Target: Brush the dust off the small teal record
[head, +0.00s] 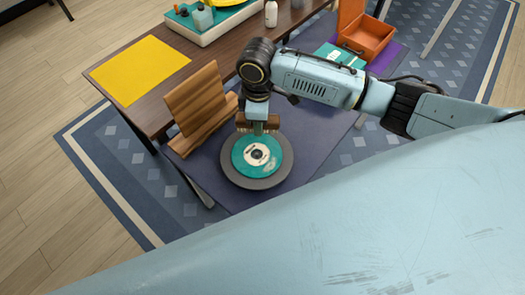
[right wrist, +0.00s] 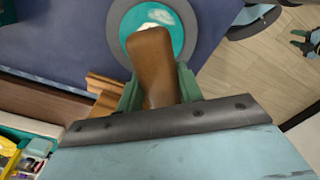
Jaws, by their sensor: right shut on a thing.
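The small teal record (head: 242,154) lies flat on a round dark grey disc (head: 231,178) near the front of the table. It has a pale label with a dark centre. My right gripper (head: 258,126) is shut on a brown wooden brush (head: 242,123) at the record's far edge. In the right wrist view the brush (right wrist: 155,62) stands between the green fingers and covers part of the record (right wrist: 131,24). A whitish patch shows on the record there; I cannot tell whether it is label or dust. Brush contact with the record cannot be told. My left gripper is not in view.
A slatted wooden stand (head: 196,98) is close left of the disc. A yellow sheet (head: 140,70) lies farther left. A white tray (head: 215,33), a white bottle (head: 271,14) and an open orange box (head: 364,38) are at the back. The dark mat (head: 311,135) right of the disc is clear.

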